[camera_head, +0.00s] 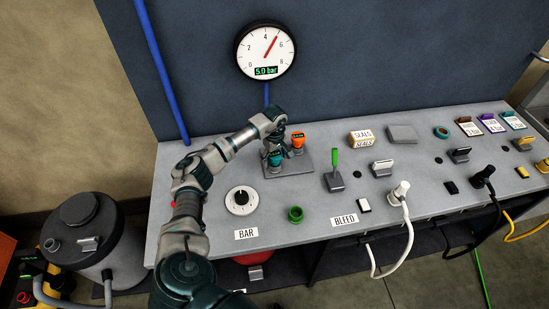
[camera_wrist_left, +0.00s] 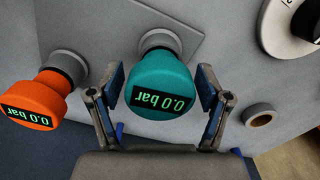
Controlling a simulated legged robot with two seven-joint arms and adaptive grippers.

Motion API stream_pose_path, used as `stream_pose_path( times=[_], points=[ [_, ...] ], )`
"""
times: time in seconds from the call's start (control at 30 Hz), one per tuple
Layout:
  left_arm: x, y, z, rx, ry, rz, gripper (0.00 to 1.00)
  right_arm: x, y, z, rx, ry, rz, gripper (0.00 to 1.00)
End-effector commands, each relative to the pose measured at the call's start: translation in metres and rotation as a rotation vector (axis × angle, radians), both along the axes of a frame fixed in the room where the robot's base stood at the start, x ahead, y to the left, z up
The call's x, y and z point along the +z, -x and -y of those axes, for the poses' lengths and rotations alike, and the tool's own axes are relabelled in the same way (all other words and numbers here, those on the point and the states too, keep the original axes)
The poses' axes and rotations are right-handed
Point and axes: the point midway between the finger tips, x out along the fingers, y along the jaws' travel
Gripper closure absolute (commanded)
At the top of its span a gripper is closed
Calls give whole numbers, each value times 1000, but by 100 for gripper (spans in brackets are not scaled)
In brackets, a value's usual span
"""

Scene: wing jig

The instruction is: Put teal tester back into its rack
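The teal tester (camera_head: 275,159) stands upright at the left side of the grey rack plate (camera_head: 296,168). In the left wrist view the teal tester (camera_wrist_left: 160,88) reads 0.0 bar, and its lower end meets a grey ring on the plate; how deep it sits is hidden. My left gripper (camera_head: 284,150) is at the tester from above. In the wrist view the left gripper (camera_wrist_left: 161,88) is open, one finger on each side of the tester's head with small gaps. The orange tester (camera_head: 298,140) stands in the rack beside it. My right gripper is not in view.
A SEALS box (camera_head: 361,137) is behind. The gauge (camera_head: 265,51) reads 5.0 bar.

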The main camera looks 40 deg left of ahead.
Motion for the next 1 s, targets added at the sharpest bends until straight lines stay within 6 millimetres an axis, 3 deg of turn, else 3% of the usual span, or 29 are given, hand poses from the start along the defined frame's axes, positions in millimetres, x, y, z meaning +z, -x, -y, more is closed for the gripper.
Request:
stream_pose_path(
  times=[0.37, 0.47, 0.8, 1.0],
  points=[
    [3, 0, 0, 0, 0, -1, 15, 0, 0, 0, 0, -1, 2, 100],
    [16, -1, -1, 0, -1, 1, 15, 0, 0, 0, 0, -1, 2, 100],
    [90, -2, -1, 0, 1, 2, 15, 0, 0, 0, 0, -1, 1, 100],
    [114, -2, -1, 0, 1, -1, 15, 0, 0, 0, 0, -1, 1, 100]
  ],
)
